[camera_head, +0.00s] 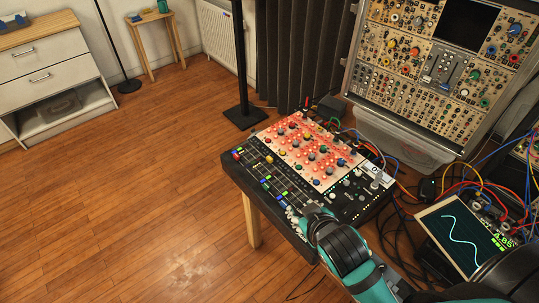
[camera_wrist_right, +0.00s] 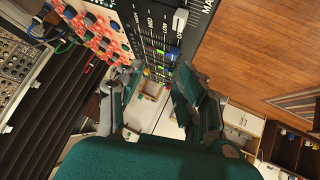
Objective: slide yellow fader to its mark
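The mixer console (camera_head: 340,207) stands on a small wooden table, with a row of fader slots and coloured caps along its front left side. A small yellow cap (camera_head: 269,159) shows near the far end of the slots; I cannot tell surely whether it is the yellow fader. Its mark is too small to make out. My right gripper (camera_head: 303,217) is over the near end of the console, short of that cap. In the right wrist view, its fingers (camera_wrist_right: 152,98) are apart with nothing between them; the fader strip (camera_wrist_right: 148,25) lies beyond them. My left gripper is out of view.
A modular synth rack (camera_head: 420,75) stands behind, above a clear plastic bin (camera_head: 397,140). A screen with a wave trace (camera_head: 461,235) and loose cables are at right. A black stand (camera_head: 243,115) is behind the table. The wooden floor at left is clear.

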